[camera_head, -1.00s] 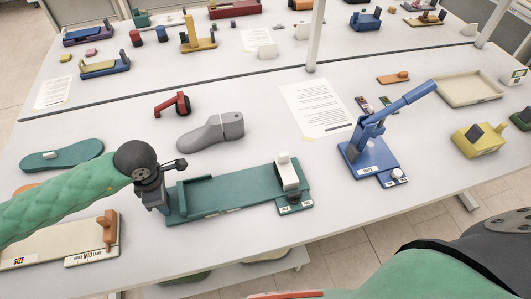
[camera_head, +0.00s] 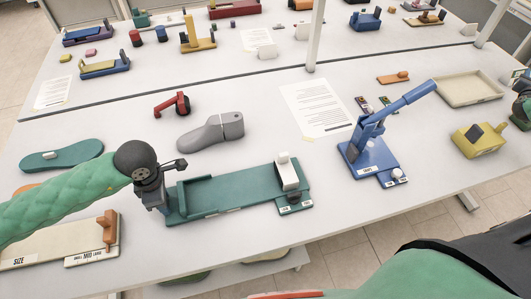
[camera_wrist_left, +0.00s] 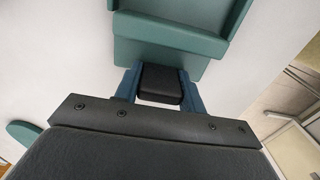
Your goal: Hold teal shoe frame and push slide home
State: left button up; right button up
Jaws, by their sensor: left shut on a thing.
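The teal shoe frame (camera_head: 232,192) is a long flat tray on the front of the table, with a raised lip at its left end. A white upright block (camera_head: 287,173) stands on its right end, near a dark knob and small labels; it looks like the slide. My left gripper (camera_head: 160,208) is shut on the frame's left end. In the left wrist view the blue fingers (camera_wrist_left: 160,88) flank a dark pad against the teal frame (camera_wrist_left: 165,35); the contact is partly hidden. A dark and green part at the right edge, apparently my right wrist, is cut off; its fingers are unclear.
A grey shoe last (camera_head: 210,132) and a red tool (camera_head: 173,105) lie behind the frame. A blue lever device (camera_head: 372,155) stands to its right, a yellow block (camera_head: 478,140) beyond. A beige sizing board (camera_head: 65,243) lies front left. Bare table separates frame and blue device.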

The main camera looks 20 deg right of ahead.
jog(key=w+a+r+m+g+h, duration=0.1)
jog(key=w+a+r+m, duration=0.1)
jog(key=w+a+m, duration=0.35)
jog(key=w+a+r+m+g, duration=0.2)
jog(key=w+a+m, duration=0.1)
jog(key=a, duration=0.6)
jog(key=w+a+r+m+g+h, duration=0.1)
jog(key=w+a+r+m, duration=0.1)
jog(key=w+a+m, duration=0.35)
jog(key=w+a+r+m+g+y, duration=0.1)
jog(key=a+r+m, duration=0.3)
jog(key=a, duration=0.6)
jog(key=w+a+r+m+y, duration=0.1)
jog(key=a+r+m+y, duration=0.1)
jog(key=a+r, duration=0.65)
jog(key=n+g+y, duration=0.6)
jog(key=n+y, duration=0.7)
jog(key=y, duration=0.6)
send_over(285, 153)
jog(key=d, duration=0.4)
notch_tip(285, 153, down, 18)
jog(key=f, duration=0.1)
jog(key=x, duration=1)
jog(key=shift+a+f, duration=0.15)
jog(key=shift+a, duration=0.25)
